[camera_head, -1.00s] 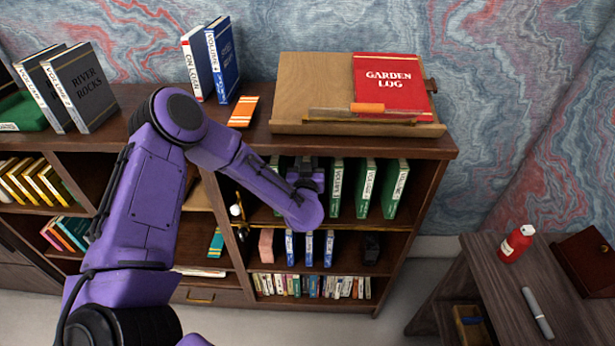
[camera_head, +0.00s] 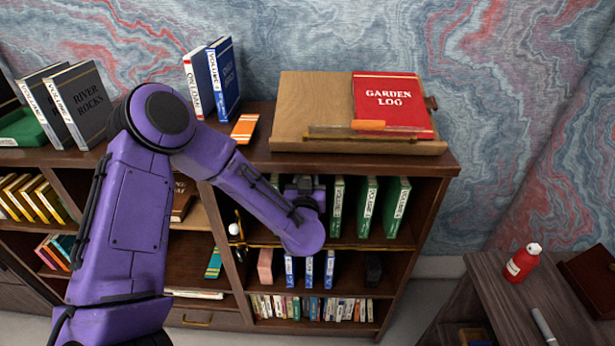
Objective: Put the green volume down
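Several green volumes stand upright in the upper compartment of the bookcase: one at its right end (camera_head: 397,207), another beside it (camera_head: 366,206), and another (camera_head: 337,207) just right of my gripper. A sliver of green also shows left of my gripper, behind the arm. My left gripper (camera_head: 304,188) is at the front of this compartment, between the green spines. My forearm hides its fingers, so I cannot see whether it holds a volume. My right gripper is not in view.
A wooden book stand (camera_head: 312,108) with a red Garden Log (camera_head: 391,104) sits on the bookcase top. Blue and white volumes (camera_head: 220,80) and an orange book (camera_head: 245,128) stand or lie to its left. A red bottle (camera_head: 522,263) stands on the side desk.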

